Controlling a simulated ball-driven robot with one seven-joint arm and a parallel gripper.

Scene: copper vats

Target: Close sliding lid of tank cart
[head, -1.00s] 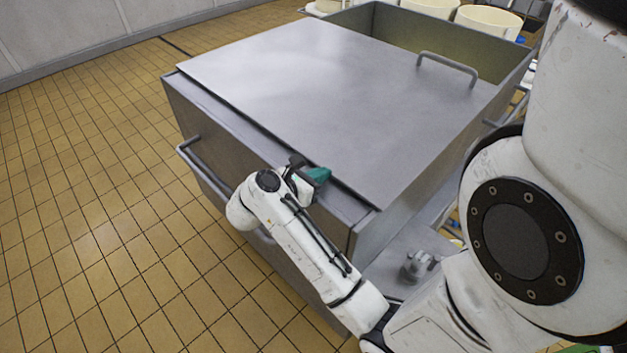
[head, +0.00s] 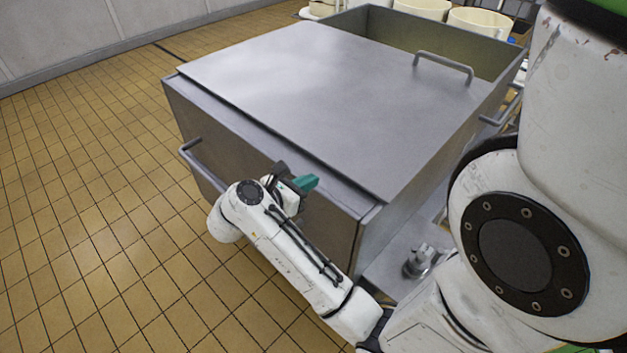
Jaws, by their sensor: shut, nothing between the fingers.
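The tank cart (head: 270,180) is a grey metal box on the tiled floor. Its flat sliding lid (head: 300,95) covers most of the top, and a strip at the far end stays open, showing the inside. A bar handle (head: 443,66) stands on the lid near that opening. The near edge of the lid lies a little inside the cart's near wall. My gripper (head: 306,183), with teal fingertips, is shut and empty. It is at the near side of the cart, close to the lid's near edge. Whether it touches the cart is unclear.
A side rail (head: 205,165) sticks out from the cart's near wall, left of my arm. Cream tubs (head: 484,20) stand behind the cart. A metal fitting (head: 420,260) is low at the cart's right side. Open tiled floor (head: 90,200) lies to the left.

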